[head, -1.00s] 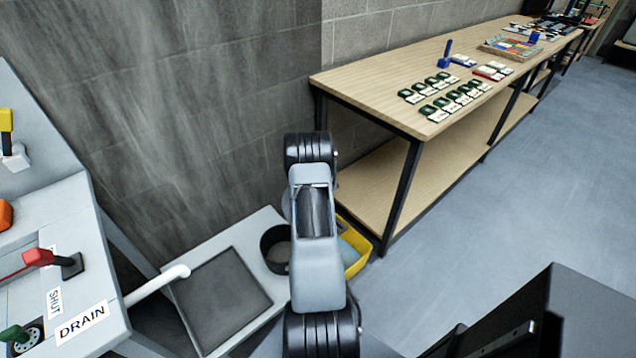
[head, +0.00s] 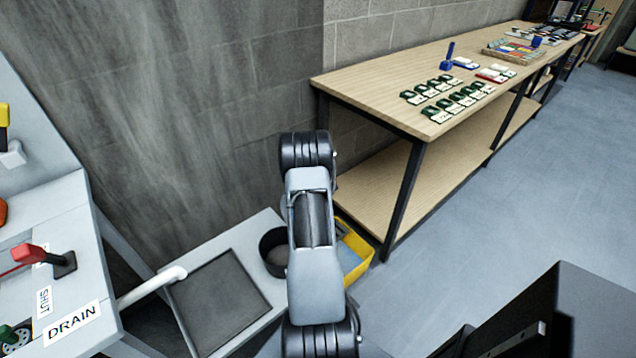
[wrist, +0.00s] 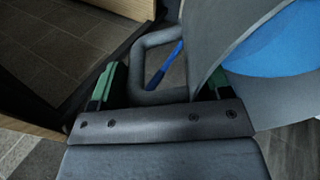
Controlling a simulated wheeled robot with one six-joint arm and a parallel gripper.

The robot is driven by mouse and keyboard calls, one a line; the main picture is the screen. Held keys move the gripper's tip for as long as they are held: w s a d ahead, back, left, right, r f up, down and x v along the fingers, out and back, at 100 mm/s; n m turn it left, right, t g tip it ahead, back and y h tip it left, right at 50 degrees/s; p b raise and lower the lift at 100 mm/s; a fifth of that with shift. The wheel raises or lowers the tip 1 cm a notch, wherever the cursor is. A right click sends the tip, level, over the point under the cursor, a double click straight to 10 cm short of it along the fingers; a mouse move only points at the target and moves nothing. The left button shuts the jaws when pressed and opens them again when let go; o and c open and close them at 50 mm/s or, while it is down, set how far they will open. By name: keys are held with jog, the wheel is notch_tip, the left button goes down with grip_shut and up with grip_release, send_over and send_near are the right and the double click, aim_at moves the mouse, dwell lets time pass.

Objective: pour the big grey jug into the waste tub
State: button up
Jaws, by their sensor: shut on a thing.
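In the wrist view my gripper (wrist: 162,84) has its green-padded fingers on either side of the grey handle of the big grey jug (wrist: 207,35) and is shut on it. The jug fills the upper right, cut off by the frame, with a bright blue area (wrist: 285,50) inside its curved rim. I cannot tell how far the jug is tilted. In the head view my arm hides the gripper and nearly all of the jug. A yellow tub (head: 358,268) on the floor is partly behind my arm. I cannot tell whether it is the waste tub.
A round black container (head: 270,262) stands left of my arm by a dark-topped grey platform (head: 220,305). A panel with a DRAIN label (head: 72,322) and a white pipe is at left. A wooden bench (head: 385,95) stands at right, with clear floor beyond.

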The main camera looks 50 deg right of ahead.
jog(key=shift+a+r+h+b, duration=0.6)
jog(key=shift+a+r+b, duration=0.4)
jog(key=shift+b, duration=1.7)
